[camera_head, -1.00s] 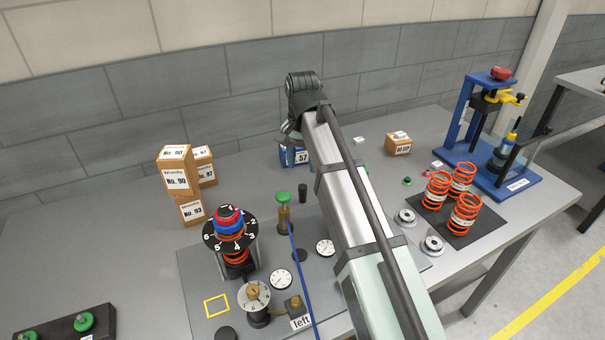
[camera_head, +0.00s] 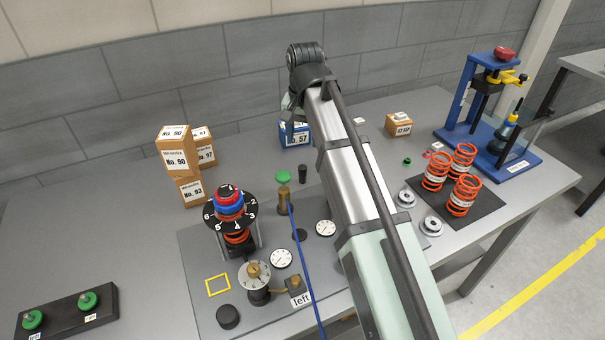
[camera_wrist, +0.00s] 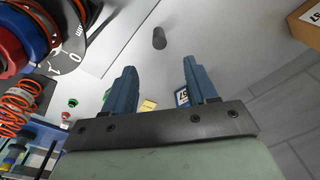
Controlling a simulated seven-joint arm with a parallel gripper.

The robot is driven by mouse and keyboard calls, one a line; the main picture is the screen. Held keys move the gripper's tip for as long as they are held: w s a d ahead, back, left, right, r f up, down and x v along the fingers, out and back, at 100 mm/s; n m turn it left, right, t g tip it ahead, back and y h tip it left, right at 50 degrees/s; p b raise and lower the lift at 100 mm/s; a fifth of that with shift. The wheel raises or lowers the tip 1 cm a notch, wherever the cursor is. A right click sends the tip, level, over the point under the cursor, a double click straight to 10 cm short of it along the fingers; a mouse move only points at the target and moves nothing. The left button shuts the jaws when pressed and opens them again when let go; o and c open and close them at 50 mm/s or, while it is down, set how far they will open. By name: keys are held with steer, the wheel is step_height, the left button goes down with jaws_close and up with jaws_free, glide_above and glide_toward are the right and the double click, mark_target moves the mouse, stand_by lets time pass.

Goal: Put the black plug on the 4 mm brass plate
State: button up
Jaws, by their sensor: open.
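A small black upright cylinder, which I take as the black plug (camera_head: 303,173), stands on the grey bench behind the green-topped brass post. It also shows in the wrist view (camera_wrist: 159,38), ahead of my fingers and apart from them. My gripper (camera_wrist: 160,66) has two blue fingers spread wide with nothing between them. In the head view the gripper is mostly hidden by my arm, near the blue No. 57 box. A small yellowish plate (camera_wrist: 148,105) lies beyond the fingers in the wrist view; I cannot read a thickness on it, and I cannot make it out in the head view.
The blue box (camera_head: 295,133) stands behind the plug. Brown boxes (camera_head: 178,165) are stacked at left. A numbered dial stack (camera_head: 229,215) and the green-topped post (camera_head: 284,190) with a blue cable stand in front. Orange springs (camera_head: 463,195) and a blue press (camera_head: 490,120) are at right.

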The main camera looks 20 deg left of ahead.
mark_target(303, 168)
steer(key=s+d+n+t+y, duration=0.2)
steer(key=s+n+t, duration=0.15)
steer(key=n, duration=0.25)
steer(key=shift+g, duration=0.35)
steer(key=x, duration=0.8)
steer(key=shift+s+d+f, duration=0.1)
steer(key=shift+s, duration=0.05)
steer(key=shift+w+x, duration=0.2)
steer(key=shift+x, duration=1.1)
steer(key=shift+w+x, duration=0.2)
steer(key=shift+x, duration=1.15)
steer(key=shift+d, duration=0.15)
jaws_close()
steer(key=shift+r, duration=0.2)
